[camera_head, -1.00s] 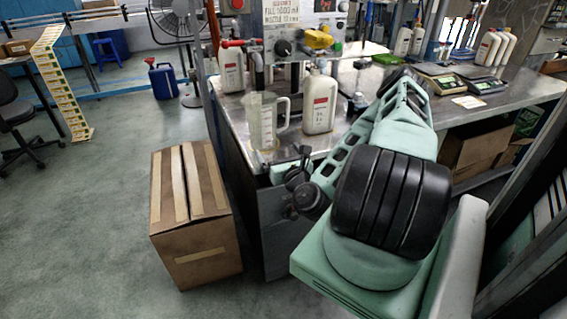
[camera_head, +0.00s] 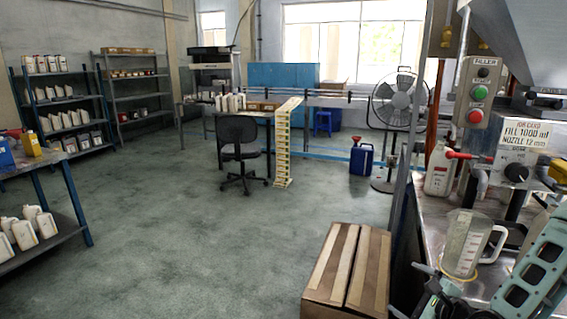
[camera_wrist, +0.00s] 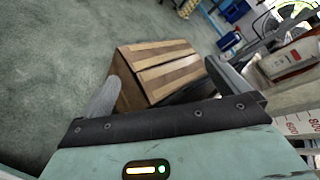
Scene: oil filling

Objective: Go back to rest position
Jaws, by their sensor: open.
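My gripper (camera_wrist: 160,70) is open and empty in the wrist view, with its two fingers spread. The cardboard box on the floor shows beyond them. In the head view part of my arm and gripper (camera_head: 432,298) shows at the lower right corner, in front of the steel bench and just below the clear measuring jug (camera_head: 466,245). The fingertips cannot be made out there. The jug stands upright on the bench, and its printed scale shows at the right edge of the wrist view (camera_wrist: 304,122).
The taped cardboard box (camera_head: 345,268) stands on the floor beside the bench. The filler panel (camera_head: 477,92) and a red-labelled bottle (camera_head: 439,170) are at the right. An office chair (camera_head: 238,150), desk and shelves (camera_head: 68,105) stand farther back. The floor at centre left is clear.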

